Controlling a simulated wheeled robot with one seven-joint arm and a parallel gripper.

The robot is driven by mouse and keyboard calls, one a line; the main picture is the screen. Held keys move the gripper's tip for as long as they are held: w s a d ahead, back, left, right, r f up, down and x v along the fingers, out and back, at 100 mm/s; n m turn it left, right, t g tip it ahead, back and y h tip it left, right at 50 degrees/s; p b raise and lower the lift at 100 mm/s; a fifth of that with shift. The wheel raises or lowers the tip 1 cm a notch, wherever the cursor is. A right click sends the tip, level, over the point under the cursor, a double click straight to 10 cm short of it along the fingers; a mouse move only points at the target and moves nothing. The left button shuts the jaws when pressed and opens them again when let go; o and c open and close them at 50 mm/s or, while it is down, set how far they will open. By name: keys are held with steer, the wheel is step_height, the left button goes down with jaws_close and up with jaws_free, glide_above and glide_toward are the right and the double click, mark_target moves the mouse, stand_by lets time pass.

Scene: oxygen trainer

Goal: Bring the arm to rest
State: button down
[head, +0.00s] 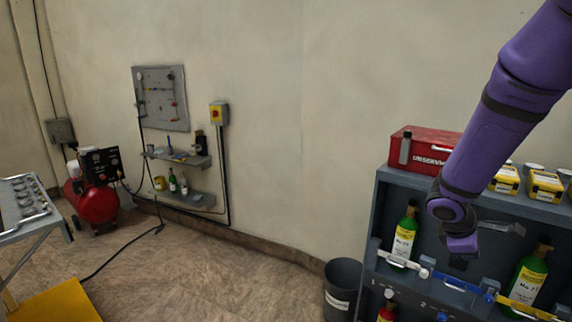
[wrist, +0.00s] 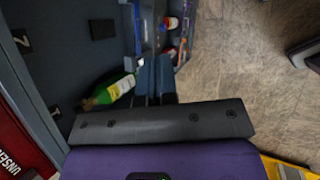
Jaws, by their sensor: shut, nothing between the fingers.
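My purple arm reaches down from the upper right in the head view. My gripper (head: 459,262) hangs in front of the grey rack (head: 381,188), between two green bottles. In the wrist view, the gripper's fingers (wrist: 154,78) are together with nothing between them. The left green bottle (head: 404,236) stands upright behind a white bar on the rack. The right green bottle (head: 529,272) is also in the rack. One green bottle shows beside the fingers in the wrist view (wrist: 113,90). The arm hides part of the rack.
A red box (head: 428,143) and yellow boxes (head: 544,186) sit on the rack top. A grey bin (head: 342,285) stands left of the rack. A red compressor (head: 97,202) and a metal table (head: 25,208) are at far left. The floor between is mostly open.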

steer(key=s+a+r+m+t+y, duration=0.2)
steer(key=s+a+r+m+y, duration=0.1)
steer(key=s+a+r+m, duration=0.2)
steer(key=s+a+r+m+t+y, duration=0.2)
steer(key=s+a+r+m, duration=0.4)
steer(key=s+a+r, duration=0.4)
steer(key=s+r+y, duration=0.1)
steer(key=s+r, duration=0.3)
steer(key=r, duration=0.2)
steer(key=shift+s+t+y, duration=0.15)
steer(key=shift+t+y, duration=0.25)
steer(key=c, duration=1.8)
jaws_free()
steer(key=shift+d, duration=0.1)
steer(key=shift+c, duration=0.2)
